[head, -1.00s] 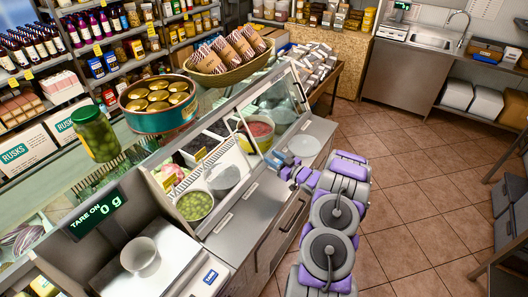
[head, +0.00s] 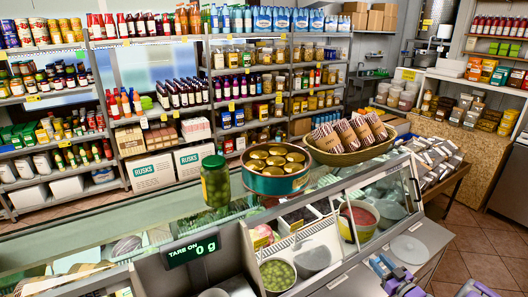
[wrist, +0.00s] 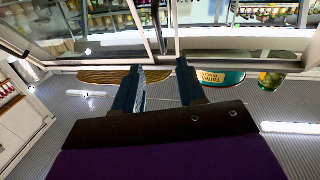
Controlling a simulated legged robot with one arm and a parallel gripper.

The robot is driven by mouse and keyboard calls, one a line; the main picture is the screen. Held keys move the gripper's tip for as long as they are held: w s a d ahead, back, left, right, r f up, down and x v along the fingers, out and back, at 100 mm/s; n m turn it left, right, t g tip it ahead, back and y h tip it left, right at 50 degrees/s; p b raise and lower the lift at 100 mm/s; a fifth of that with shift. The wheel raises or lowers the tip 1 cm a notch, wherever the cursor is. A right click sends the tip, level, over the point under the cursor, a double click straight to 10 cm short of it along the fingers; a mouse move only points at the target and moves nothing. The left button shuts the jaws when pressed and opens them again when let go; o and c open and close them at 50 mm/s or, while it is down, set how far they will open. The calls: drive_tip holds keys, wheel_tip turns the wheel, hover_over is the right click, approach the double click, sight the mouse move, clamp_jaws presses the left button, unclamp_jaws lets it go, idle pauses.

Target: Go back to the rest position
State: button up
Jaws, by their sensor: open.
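My gripper (head: 384,266) shows at the lower right of the head view, in front of the glass-fronted counter. In the wrist view its two dark fingers (wrist: 160,80) stand apart with nothing between them. Part of my purple arm is cut off by the bottom edge of the head view.
On the counter top stand a jar of green olives (head: 215,185), a round tin (head: 273,183) holding smaller tins, and a basket of packets (head: 350,155). A scale display (head: 190,249) reads 0 g. Stocked shelves line the back; tiled floor (head: 470,260) is clear at right.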

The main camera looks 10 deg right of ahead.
drive_tip(key=w+a+r+g+h+b, duration=0.1)
drive_tip(key=w+a+r+g+h, duration=0.25)
drive_tip(key=w+r, duration=0.45)
drive_tip(key=s+a+r+m+g+h+b, duration=0.2)
drive_tip(key=s+a+r+g+h, duration=0.1)
drive_tip(key=s+a+r+g, duration=0.5)
drive_tip(key=s+a+r+g+y, duration=0.1)
drive_tip(key=s+a+g, duration=0.1)
drive_tip(key=s+a, duration=0.7)
drive_tip(key=s+a+r+g+y+b, duration=0.1)
drive_tip(key=s+a+g, duration=0.2)
drive_tip(key=s+a, duration=0.7)
drive_tip(key=s+a+r+m+g+y, duration=0.1)
drive_tip(key=s+a+g, duration=0.2)
drive_tip(key=s+a, duration=0.7)
drive_tip(key=s, duration=0.9)
drive_tip(key=shift+s+b, duration=0.4)
drive_tip(key=shift+d, duration=0.15)
